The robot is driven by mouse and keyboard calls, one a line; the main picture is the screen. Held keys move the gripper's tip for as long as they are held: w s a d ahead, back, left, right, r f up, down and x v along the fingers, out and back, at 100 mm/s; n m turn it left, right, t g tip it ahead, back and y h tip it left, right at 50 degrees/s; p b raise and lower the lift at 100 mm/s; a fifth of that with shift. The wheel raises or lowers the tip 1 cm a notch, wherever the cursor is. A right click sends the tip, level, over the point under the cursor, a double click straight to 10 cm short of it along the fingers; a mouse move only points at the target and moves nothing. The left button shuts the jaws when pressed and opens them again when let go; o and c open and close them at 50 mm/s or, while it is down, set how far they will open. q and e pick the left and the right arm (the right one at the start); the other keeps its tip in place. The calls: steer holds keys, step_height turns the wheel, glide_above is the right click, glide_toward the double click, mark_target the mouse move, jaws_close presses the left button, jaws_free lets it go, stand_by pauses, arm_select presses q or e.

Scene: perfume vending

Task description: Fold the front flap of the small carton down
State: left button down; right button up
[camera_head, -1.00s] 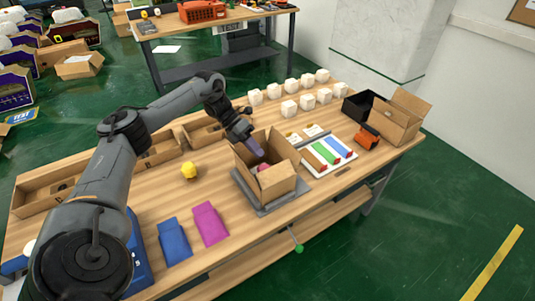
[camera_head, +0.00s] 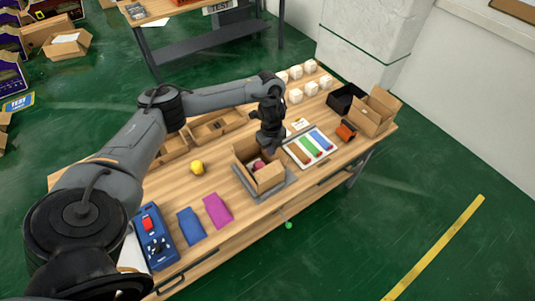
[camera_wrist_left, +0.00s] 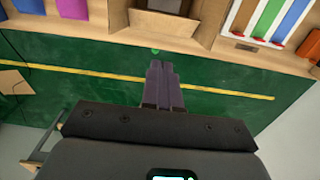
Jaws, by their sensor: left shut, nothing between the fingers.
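The small open carton (camera_head: 268,180) stands on a grey plate (camera_head: 282,189) near the table's front edge, with a pink item (camera_head: 259,163) inside. Its front panel or flap stands upright in the head view. My left gripper (camera_head: 269,151) is shut and empty, pointing down at the carton's back right side. The arm hides that side and its flap. In the left wrist view, the shut purple-grey fingers (camera_wrist_left: 163,66) show below the carton (camera_wrist_left: 165,22), whose top is cut off by the frame. I cannot tell whether they touch it. My right gripper is out of view.
A tray of coloured strips (camera_head: 312,146) and an orange object (camera_head: 346,131) lie right of the carton. A black box and an open box (camera_head: 376,113) stand at the far right. Blue (camera_head: 191,226) and magenta (camera_head: 217,211) pieces and a yellow object (camera_head: 197,167) are left.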

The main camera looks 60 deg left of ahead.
arm_select(q)
steer(key=b, duration=0.3)
glide_toward(266, 168)
steer(key=d+f, duration=0.1)
steer(key=d, duration=0.2)
steer(key=f, duration=0.1)
steer(key=a+f, duration=0.1)
steer(key=f, duration=0.2)
steer(key=shift+w+a, duration=0.1)
steer(key=shift+a, duration=0.2)
steer(key=shift+a+f, duration=0.55)
steer(key=shift+f, duration=0.1)
steer(key=shift+a, duration=0.1)
